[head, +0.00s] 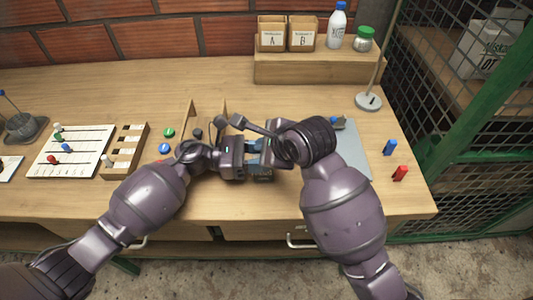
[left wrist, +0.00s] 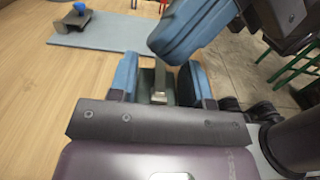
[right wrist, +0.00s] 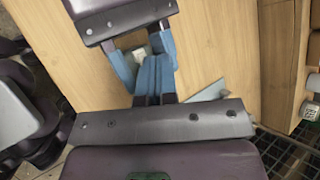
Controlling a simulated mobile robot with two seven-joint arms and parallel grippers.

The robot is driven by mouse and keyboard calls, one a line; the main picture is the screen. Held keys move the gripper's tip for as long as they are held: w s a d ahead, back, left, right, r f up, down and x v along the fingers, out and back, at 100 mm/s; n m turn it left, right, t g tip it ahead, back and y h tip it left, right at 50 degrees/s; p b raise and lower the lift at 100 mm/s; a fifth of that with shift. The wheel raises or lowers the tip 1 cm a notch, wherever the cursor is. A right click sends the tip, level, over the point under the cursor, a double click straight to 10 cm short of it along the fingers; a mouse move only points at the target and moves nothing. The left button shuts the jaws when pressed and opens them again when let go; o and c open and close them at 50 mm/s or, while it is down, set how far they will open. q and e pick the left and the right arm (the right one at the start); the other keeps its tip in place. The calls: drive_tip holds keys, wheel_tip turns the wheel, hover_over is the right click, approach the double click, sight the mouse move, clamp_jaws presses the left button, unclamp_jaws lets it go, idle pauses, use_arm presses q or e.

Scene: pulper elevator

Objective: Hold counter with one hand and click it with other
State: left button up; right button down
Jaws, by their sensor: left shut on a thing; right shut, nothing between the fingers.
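The counter (left wrist: 160,88) is a small greyish object with a metal part, mostly hidden between the blue fingers of my left gripper (left wrist: 160,78). It also shows in the right wrist view (right wrist: 139,55). My left gripper (head: 246,158) is shut on it above the front part of the table. My right gripper (right wrist: 153,78) is shut and empty, its blue fingertips close to the counter and the left fingers. In the left wrist view the right fingers (left wrist: 190,28) hang just above and beside the counter. I cannot tell whether they touch it. In the head view the counter is largely hidden.
A grey mat (head: 352,148) lies right of the grippers, with blue (head: 390,147) and red (head: 400,173) pieces beyond it. A slotted wooden rack (head: 125,150) and white board (head: 70,150) stand left. A wooden shelf (head: 310,70) with bins and bottles is behind. Green mesh fencing borders the right.

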drive_tip(key=shift+f, duration=0.15)
drive_tip(key=shift+f, duration=0.2)
drive_tip(key=shift+f, duration=0.6)
idle(1.1)
drive_tip(key=shift+r, duration=1)
drive_tip(key=shift+r, duration=0.1)
drive_tip(key=shift+a+r, duration=0.1)
drive_tip(key=shift+r, duration=2.3)
